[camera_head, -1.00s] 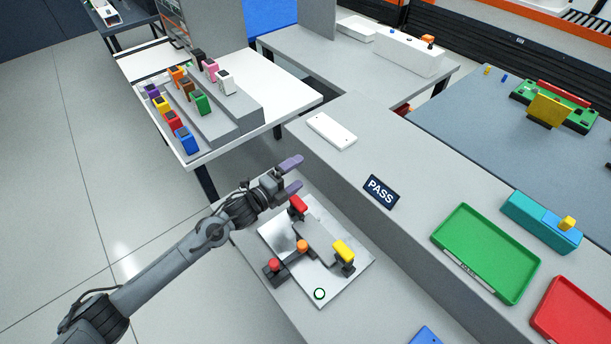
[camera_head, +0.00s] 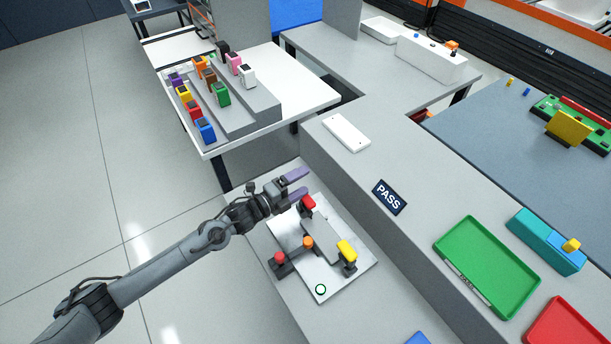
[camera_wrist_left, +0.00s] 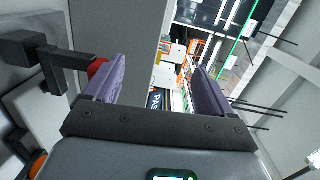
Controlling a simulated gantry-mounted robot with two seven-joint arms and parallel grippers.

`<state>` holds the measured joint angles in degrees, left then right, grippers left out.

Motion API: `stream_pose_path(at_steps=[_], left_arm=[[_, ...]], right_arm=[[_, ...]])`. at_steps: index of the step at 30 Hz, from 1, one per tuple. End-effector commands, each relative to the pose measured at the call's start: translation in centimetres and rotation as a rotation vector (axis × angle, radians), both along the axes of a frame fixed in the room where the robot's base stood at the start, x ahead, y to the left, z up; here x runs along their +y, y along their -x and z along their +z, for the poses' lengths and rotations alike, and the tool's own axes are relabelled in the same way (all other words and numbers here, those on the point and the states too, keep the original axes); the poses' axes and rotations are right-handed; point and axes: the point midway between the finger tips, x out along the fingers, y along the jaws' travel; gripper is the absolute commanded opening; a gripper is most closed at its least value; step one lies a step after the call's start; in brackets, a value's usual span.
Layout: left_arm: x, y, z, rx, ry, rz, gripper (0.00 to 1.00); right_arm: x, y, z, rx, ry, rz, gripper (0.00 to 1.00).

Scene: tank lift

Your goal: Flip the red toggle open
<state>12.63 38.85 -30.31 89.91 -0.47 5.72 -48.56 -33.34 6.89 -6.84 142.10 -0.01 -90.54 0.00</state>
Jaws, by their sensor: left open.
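A red-capped toggle (camera_head: 308,203) stands at the back edge of a light plate (camera_head: 337,277) on the low grey bench. My left gripper (camera_head: 299,183) is open and empty, with its purple fingers just behind and above this red cap. In the left wrist view, the open fingers (camera_wrist_left: 156,88) have nothing between them. The red cap (camera_wrist_left: 97,68) sits beside the left finger, on a black bracket and partly hidden by that finger. I cannot tell whether they touch. A second red knob (camera_head: 279,257) is at the plate's left side. My right gripper is not in view.
A yellow-capped lever (camera_head: 347,250) and an orange knob (camera_head: 308,242) share the plate. A raised grey ledge runs right of it, with a PASS sign (camera_head: 389,197) and a green tray (camera_head: 487,267). Coloured blocks stand on a stepped rack at the back left.

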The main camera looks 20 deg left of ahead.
Motion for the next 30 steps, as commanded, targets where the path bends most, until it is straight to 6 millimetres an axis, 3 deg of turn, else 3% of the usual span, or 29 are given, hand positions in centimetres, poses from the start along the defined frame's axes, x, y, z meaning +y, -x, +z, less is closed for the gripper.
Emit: stream_pose_path(at_steps=[6, 30], left_arm=[[1.1, 1.5, -0.7, 0.016, -0.010, 0.005, 0.92], [4.0, 5.9, -0.3, 0.007, -0.007, 0.007, 0.92]], right_arm=[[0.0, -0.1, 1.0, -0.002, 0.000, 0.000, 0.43], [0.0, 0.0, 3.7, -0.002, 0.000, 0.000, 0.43]])
